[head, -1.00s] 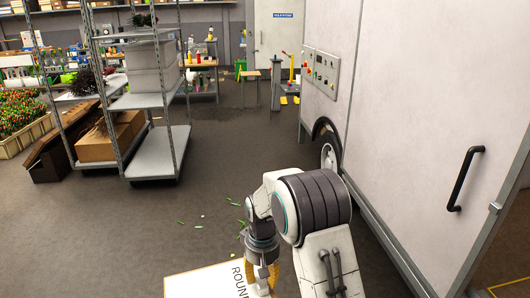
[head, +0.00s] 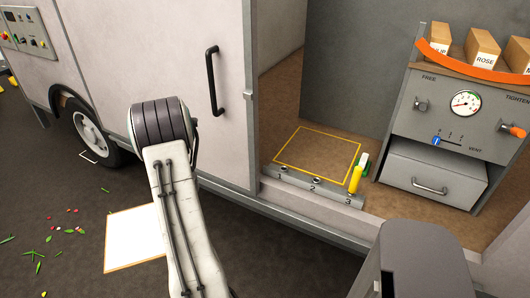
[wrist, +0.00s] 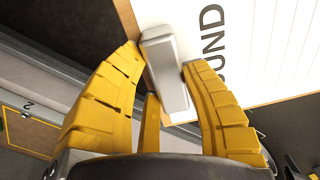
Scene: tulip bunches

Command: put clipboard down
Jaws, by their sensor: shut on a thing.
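The clipboard (wrist: 270,60) has a white lined sheet with "OUND" readable, a brown edge and a silver clip (wrist: 165,70). My gripper (wrist: 165,85) has yellow fingers closed around that clip in the wrist view. In the head view the clipboard (head: 138,238) hangs over the dark floor at the lower left, partly behind my arm. The gripper itself is hidden there by my arm.
A yellow-outlined square (head: 318,155) lies on the brown floor inside the open doorway. A grey cabinet (head: 445,130) with gauge and drawer stands right. Leaves and petals litter the floor.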

